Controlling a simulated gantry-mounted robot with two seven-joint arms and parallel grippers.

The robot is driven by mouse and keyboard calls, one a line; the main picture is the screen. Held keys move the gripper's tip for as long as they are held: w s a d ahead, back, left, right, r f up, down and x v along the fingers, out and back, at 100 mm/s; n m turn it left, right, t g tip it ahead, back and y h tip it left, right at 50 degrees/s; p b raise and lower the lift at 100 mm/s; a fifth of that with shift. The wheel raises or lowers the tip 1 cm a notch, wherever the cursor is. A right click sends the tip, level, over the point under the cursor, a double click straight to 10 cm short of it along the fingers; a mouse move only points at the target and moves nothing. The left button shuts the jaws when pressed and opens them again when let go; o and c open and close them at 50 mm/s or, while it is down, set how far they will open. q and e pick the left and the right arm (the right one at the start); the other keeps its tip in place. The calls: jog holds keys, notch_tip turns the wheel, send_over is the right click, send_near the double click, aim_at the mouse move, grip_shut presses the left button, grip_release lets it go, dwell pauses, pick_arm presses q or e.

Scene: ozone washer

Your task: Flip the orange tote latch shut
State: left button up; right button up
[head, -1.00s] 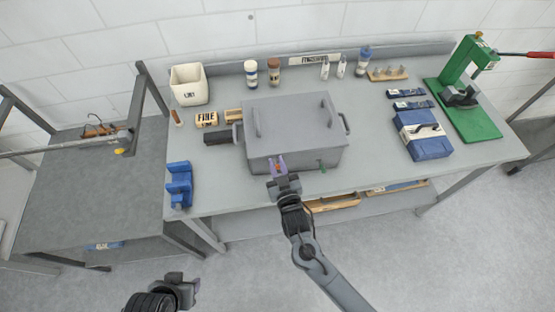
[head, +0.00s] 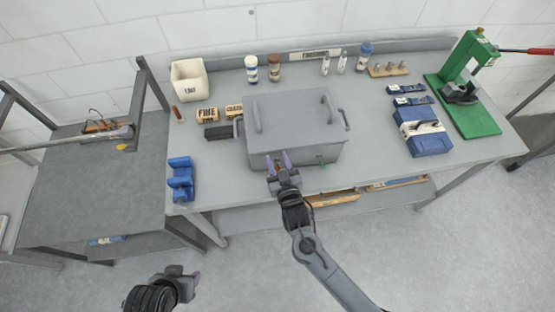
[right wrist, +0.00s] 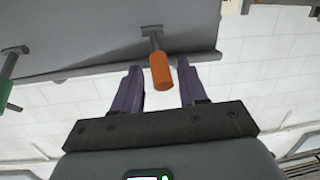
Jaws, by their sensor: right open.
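The grey lidded tote (head: 318,140) sits on the workbench. Its orange latch (right wrist: 161,72) shows in the right wrist view as an orange grip on a grey stem, sticking out from the tote's edge. My right gripper (head: 277,161) is at the tote's front, fingers spread. In the right wrist view the gripper (right wrist: 158,90) has one purple finger on each side of the orange grip, with gaps visible. A green latch (head: 321,161) is on the same front side, further right. My left gripper (head: 178,282) is low at the left, away from the tote; its jaw opening is unclear.
Blue holder (head: 180,180) stands at the bench's front left. A dark block (head: 217,132) and a FINE-labelled block (head: 207,114) lie left of the tote. A blue case (head: 425,138) and green press (head: 470,100) are at right. The front strip of bench right of the tote is clear.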

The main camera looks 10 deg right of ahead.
jog(key=s+d+r, duration=0.1)
jog(key=s, duration=0.9)
jog(key=shift+s+d+b, duration=0.15)
jog(key=shift+s+b, duration=0.05)
jog(key=shift+b, duration=0.1)
